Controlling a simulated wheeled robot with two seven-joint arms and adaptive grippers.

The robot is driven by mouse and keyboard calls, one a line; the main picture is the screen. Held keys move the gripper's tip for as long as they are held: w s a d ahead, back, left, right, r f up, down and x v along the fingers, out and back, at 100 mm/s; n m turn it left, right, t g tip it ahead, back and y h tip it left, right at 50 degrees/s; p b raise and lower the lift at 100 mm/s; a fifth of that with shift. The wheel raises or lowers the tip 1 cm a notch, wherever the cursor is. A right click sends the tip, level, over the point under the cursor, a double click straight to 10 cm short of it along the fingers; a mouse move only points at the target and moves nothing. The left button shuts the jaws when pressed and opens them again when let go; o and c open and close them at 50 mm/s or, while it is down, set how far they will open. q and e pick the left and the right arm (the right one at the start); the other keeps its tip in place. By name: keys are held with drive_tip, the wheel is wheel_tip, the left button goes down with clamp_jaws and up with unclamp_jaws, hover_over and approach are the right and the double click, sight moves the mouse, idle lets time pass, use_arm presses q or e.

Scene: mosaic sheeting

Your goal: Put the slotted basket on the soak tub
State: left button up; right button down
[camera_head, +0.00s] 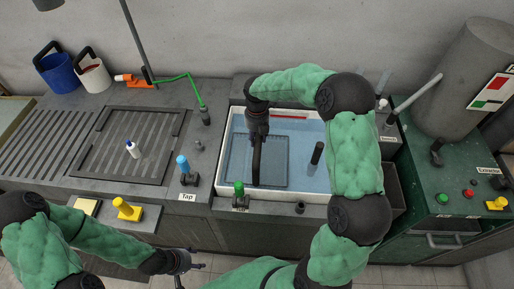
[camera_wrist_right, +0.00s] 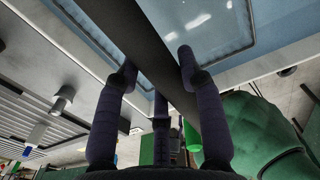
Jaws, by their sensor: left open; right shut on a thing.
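The soak tub (camera_head: 226,146) is a white-rimmed basin of pale blue water in the middle of the head view. A blue-grey rectangular panel with a dotted edge, seemingly the slotted basket (camera_head: 273,160), shows within the tub's left half; I cannot tell whether it hangs or rests. A long black bar, seemingly its handle (camera_head: 256,166), crosses over it. My right gripper (camera_head: 258,132) is shut on this bar from above; the bar also runs between its fingers (camera_wrist_right: 156,68) in the right wrist view. My left gripper (camera_head: 189,268) is open and empty, low in front of the counter.
A blue-topped tap (camera_head: 184,170) and a green knob (camera_head: 239,188) stand near the tub. A green machine (camera_head: 455,190) stands right. Blue (camera_head: 57,72) and white (camera_head: 95,76) buckets stand back left.

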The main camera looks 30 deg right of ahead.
drive_tip(key=shift+w+f+b, duration=0.1)
drive_tip(key=shift+f+b, duration=0.5)
drive_tip(key=shift+f, duration=2.45)
drive_tip(key=c, duration=0.8)
unclamp_jaws()
drive_tip(key=shift+f, duration=0.1)
wheel_tip(320, 180, up, 12)
drive_tip(key=shift+r+p, duration=0.15)
drive_tip(key=shift+p, duration=1.05)
